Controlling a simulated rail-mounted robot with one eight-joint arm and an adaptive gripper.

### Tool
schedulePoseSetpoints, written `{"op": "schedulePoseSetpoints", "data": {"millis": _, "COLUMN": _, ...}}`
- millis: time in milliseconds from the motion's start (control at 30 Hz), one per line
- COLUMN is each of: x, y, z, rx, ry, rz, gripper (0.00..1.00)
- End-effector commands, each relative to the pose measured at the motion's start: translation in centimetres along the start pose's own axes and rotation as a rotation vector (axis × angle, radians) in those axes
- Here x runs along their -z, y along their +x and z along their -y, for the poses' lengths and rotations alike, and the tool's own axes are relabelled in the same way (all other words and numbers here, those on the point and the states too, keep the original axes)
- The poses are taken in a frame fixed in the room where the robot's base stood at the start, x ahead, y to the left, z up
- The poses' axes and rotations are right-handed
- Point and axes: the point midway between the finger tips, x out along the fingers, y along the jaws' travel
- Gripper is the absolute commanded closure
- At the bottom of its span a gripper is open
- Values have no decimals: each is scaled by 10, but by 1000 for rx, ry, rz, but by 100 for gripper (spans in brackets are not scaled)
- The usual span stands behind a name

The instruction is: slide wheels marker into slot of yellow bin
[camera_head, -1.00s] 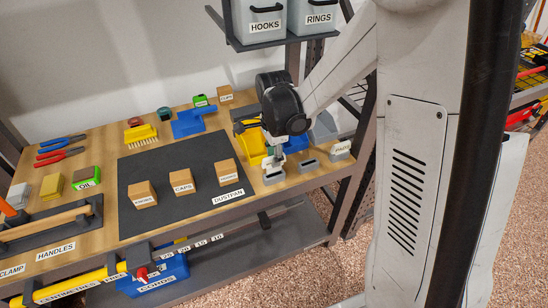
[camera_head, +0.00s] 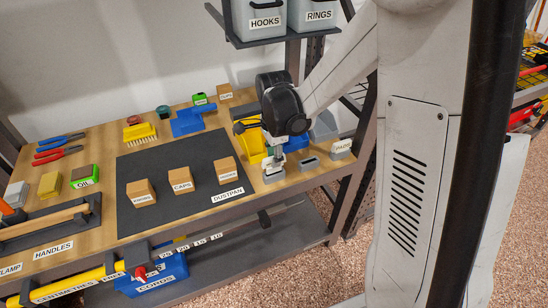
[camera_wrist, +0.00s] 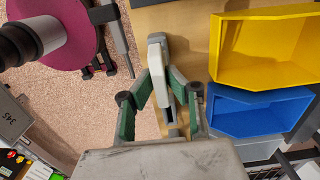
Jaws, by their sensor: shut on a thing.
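My gripper (camera_head: 276,157) points down at the front right of the workbench, just in front of the yellow bin (camera_head: 252,143). In the wrist view my gripper (camera_wrist: 160,92) is shut on a pale, narrow upright piece (camera_wrist: 157,55), which I take to be the wheels marker; no lettering shows on it. In the head view a small light block (camera_head: 273,174) sits directly under the fingers, and I cannot tell whether it touches the bench. The yellow bin (camera_wrist: 262,48) is open and empty to the right in the wrist view. Its slot cannot be made out.
A blue bin (camera_wrist: 255,112) adjoins the yellow one. A grey slotted block (camera_head: 310,163) and a PADS block (camera_head: 341,149) stand to the right by the bench edge.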

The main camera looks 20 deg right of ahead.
Motion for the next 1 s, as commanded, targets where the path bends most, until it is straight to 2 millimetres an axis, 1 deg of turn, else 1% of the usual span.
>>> {"op": "schedulePoseSetpoints", "data": {"millis": 1000, "x": 0, "y": 22, "z": 0, "rx": 0, "ry": 0, "rz": 0, "gripper": 100}}
